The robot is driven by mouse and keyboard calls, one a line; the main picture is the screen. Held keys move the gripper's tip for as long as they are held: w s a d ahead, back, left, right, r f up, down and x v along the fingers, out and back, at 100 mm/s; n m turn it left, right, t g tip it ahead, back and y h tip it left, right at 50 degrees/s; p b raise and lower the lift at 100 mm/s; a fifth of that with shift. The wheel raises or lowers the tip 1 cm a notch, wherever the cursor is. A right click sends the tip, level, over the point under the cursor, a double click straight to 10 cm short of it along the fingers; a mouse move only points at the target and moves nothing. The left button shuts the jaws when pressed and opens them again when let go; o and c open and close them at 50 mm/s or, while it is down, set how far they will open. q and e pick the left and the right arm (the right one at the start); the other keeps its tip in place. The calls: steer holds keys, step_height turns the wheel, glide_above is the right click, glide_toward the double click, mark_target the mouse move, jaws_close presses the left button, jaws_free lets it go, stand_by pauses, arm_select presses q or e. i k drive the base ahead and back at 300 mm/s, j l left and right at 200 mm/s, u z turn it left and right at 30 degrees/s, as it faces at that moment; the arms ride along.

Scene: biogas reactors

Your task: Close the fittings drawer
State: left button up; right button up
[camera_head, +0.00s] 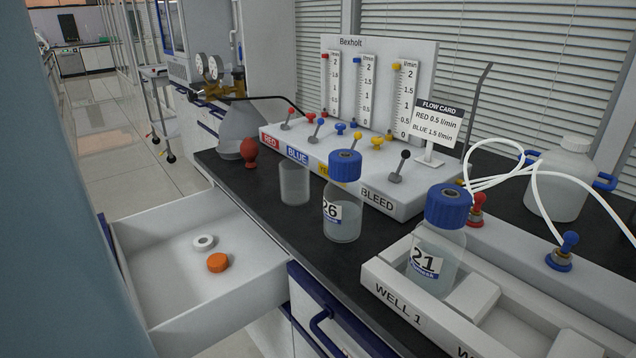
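The fittings drawer (183,217) is pulled well out from under the black bench on the left side of the head view. It is a white open box. A white ring (203,242) and an orange cap (217,263) lie on its floor. The drawer's front is on the left side, with a dark blue handle bar (107,243) partly visible there. Neither of my grippers is in view.
On the black bench (262,206) above the drawer stand a bottle marked 26 (344,215), an empty beaker (294,183), a red bulb (249,152) and a flow panel (400,200). Bottle 21 (432,262) sits in WELL 1. A closed cabinet's blue handle (322,330) projects beside the drawer.

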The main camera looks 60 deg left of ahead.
mark_target(185, 308)
steer(key=k+j+u, duration=0.1)
steer(key=u, duration=0.35)
steer(key=k+j+u, duration=0.1)
steer(key=u, duration=0.4)
steer(key=j+u, duration=0.25)
steer(key=u, duration=1.55)
steer(key=k+j, duration=0.05)
steer(key=j, duration=0.05)
